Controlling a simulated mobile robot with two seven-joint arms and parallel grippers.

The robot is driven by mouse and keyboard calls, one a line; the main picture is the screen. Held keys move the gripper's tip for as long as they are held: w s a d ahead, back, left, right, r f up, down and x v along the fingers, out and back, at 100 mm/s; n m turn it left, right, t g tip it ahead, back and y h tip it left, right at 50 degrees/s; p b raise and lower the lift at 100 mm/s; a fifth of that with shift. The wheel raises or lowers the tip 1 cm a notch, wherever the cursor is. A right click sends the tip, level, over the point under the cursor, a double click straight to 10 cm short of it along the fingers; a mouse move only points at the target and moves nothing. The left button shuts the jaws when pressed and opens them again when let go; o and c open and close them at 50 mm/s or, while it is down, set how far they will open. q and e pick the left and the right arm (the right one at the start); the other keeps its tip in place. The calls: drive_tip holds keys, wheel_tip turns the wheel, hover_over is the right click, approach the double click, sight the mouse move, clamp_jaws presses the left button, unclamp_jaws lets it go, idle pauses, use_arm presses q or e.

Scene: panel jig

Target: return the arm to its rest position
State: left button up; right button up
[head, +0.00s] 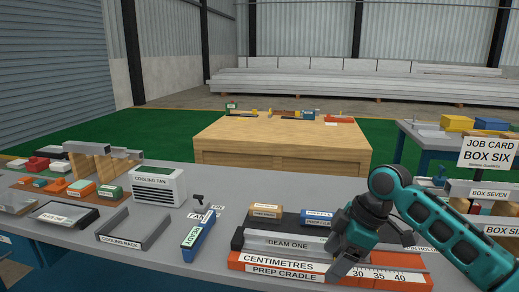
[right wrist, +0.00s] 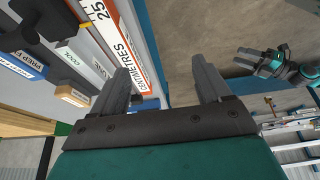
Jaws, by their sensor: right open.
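My right arm (head: 435,225) reaches in from the right in the head view. Its gripper (head: 340,262) is over the front right of the grey bench, by the orange prep cradle (head: 262,269) and its centimetre scale. In the right wrist view the two dark fingers of the right gripper (right wrist: 165,85) stand apart with nothing between them. Another teal arm with a dark gripper (right wrist: 262,62), which looks like my left one, shows at the upper right there. The left arm does not show in the head view.
A grey beam labelled BEAM ONE (head: 285,242) lies behind the scale. A job card sign (head: 488,152) is at right. A wooden table (head: 285,140) stands beyond.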

drive_tip(key=s+a+f+m+t+y, duration=0.1)
drive_tip(key=s+a+f+m+t, duration=0.2)
drive_tip(key=f, duration=0.5)
drive_tip(key=s+a+f+m+t+y, duration=0.1)
drive_tip(key=s+a+f+m+t, duration=0.2)
drive_tip(key=f, duration=0.6)
drive_tip(key=s+d+f+m+t+h, duration=0.2)
drive_tip(key=s+d+m, duration=0.1)
drive_tip(key=s, duration=0.5)
drive_tip(key=s+d+f+m+t+h, duration=0.1)
drive_tip(key=s+d+f+m+h, duration=0.1)
drive_tip(key=s+d+m, duration=0.2)
drive_tip(key=s+d+p, duration=0.1)
drive_tip(key=s, duration=0.2)
drive_tip(key=shift+s+f+t, duration=0.35)
drive_tip(key=shift+f+t, duration=0.05)
